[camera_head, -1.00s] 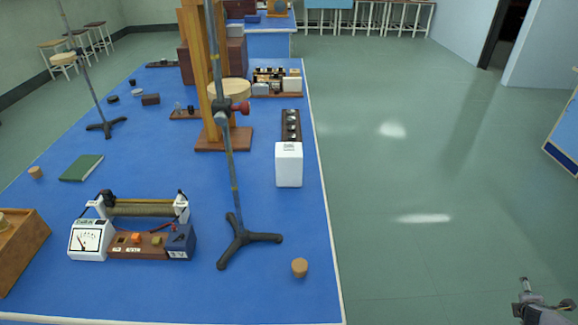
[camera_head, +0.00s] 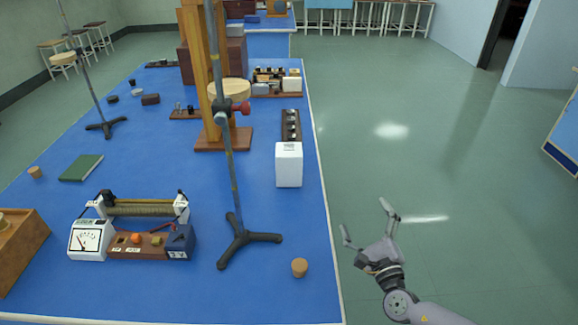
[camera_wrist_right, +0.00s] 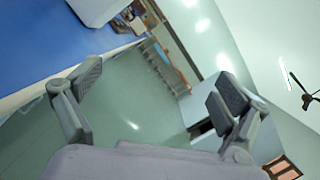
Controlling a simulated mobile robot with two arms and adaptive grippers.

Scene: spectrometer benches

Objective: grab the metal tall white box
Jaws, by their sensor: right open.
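The tall white box (camera_head: 289,164) stands upright near the right edge of the blue bench, in front of a dark board with round metal parts. My right gripper (camera_head: 366,219) is open and empty. It is off the bench's right side, nearer to me and to the right of the white box. In the right wrist view my right gripper (camera_wrist_right: 148,90) shows its two fingers spread with nothing between them. A pale block, probably the white box (camera_wrist_right: 98,8), is cut off at that view's top. My left gripper is not in view.
A black tripod stand (camera_head: 240,240) with a tall rod stands left of the white box. A cork (camera_head: 299,267) lies near the bench edge. A meter (camera_head: 90,240) and coil sit at left. The floor (camera_head: 450,180) right of the bench is clear.

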